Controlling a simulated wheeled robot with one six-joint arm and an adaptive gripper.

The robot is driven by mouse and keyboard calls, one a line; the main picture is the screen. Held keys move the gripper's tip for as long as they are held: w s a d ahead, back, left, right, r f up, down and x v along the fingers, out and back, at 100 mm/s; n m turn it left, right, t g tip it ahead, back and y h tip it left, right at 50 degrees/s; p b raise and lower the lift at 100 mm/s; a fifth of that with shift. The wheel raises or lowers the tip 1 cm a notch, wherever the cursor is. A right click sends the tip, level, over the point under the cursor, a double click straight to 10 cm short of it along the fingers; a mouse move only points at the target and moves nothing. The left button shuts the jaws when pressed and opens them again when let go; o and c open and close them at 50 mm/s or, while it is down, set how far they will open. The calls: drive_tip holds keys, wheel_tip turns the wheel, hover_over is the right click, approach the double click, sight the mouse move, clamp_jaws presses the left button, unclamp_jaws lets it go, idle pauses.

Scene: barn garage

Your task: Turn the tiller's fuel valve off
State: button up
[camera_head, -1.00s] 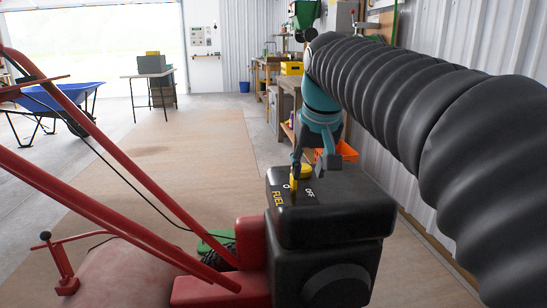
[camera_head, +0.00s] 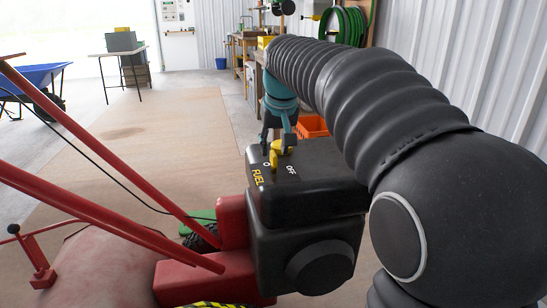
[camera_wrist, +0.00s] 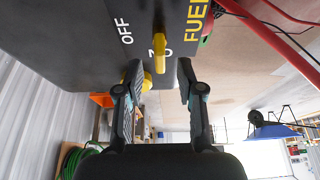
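The tiller has a red body and handlebars (camera_head: 108,138) and a black engine block (camera_head: 318,202). The block's top carries "FUEL" and "OFF" lettering. A yellow fuel valve lever (camera_head: 273,160) stands on that top and also shows in the wrist view (camera_wrist: 159,53). There the lever lies between "OFF" on the left and "FUEL" on the right, partly covering smaller lettering. My gripper (camera_head: 278,145) is over the far edge of the block. In the wrist view my gripper (camera_wrist: 160,78) is open, fingers either side of the lever with gaps; contact is not visible.
An orange crate (camera_head: 313,126) sits on the floor behind the block. A workbench (camera_head: 247,55) and a green hose (camera_head: 345,25) are along the right wall. A blue wheelbarrow (camera_head: 33,77) and a small table (camera_head: 118,54) stand back left. The floor between is open.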

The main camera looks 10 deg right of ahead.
sight(274, 153)
drive_tip(key=shift+x, duration=1.6)
clamp_jaws()
